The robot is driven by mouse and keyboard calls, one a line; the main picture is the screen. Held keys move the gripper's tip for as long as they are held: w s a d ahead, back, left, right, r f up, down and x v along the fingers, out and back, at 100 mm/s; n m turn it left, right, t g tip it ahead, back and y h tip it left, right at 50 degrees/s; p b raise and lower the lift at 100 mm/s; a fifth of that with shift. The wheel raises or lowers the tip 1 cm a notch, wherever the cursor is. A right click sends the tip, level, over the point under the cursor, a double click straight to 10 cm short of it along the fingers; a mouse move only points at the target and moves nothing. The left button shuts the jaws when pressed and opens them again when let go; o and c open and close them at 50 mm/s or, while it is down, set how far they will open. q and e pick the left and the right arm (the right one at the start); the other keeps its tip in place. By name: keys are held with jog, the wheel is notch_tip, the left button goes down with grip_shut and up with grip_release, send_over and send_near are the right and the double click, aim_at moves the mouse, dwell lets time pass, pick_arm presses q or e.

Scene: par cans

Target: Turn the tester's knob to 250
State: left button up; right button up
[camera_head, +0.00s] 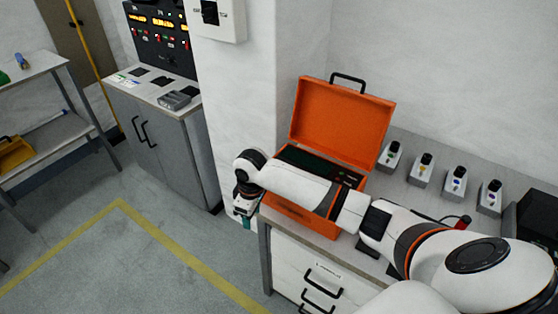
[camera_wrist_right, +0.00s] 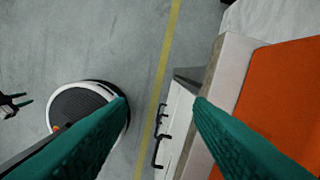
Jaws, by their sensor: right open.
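The orange case (camera_head: 338,122) stands open on the grey bench, with a dark panel (camera_head: 300,158) inside; I take it to be the tester. My right arm crosses in front of it and hides much of the panel. I cannot make out the knob or its setting. My right gripper (camera_head: 246,217) hangs past the bench's left edge, left of the case, pointing down. In the right wrist view its teal fingers (camera_wrist_right: 160,108) are apart with nothing between them, and the orange case (camera_wrist_right: 285,100) lies to the right. A small part that looks like my left gripper (camera_wrist_right: 17,103) shows at the left edge, too small to read.
Several small grey boxes with knobs or buttons (camera_head: 422,168) stand on the bench right of the case. A black box (camera_head: 537,215) is at the far right. A grey cabinet (camera_head: 165,140) with a lit panel stands back left.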

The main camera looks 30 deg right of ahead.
jog(key=shift+m+g+h, duration=0.3)
jog(key=shift+m+h, duration=0.1)
jog(key=shift+m, duration=0.1)
jog(key=w+d+r, duration=0.2)
jog(key=d+r, duration=0.1)
jog(key=w+d+r, duration=0.1)
jog(key=d+r, duration=0.2)
jog(key=w+d+r, duration=0.2)
jog(key=d+r, duration=0.1)
jog(key=r, duration=0.1)
jog(key=shift+w+r, duration=0.1)
jog(key=shift+w, duration=0.25)
jog(key=w+d+r+m, duration=0.2)
jog(key=d+r, duration=0.4)
jog(key=f+p, duration=0.1)
jog(key=f, duration=0.5)
jog(key=f+p, duration=0.1)
jog(key=f, duration=0.5)
jog(key=shift+w+a, duration=0.1)
jog(key=shift+a, duration=0.1)
pick_arm(q)
notch_tip(320, 180, up, 2)
jog(key=shift+d+r, duration=0.1)
jog(key=shift+d, duration=0.05)
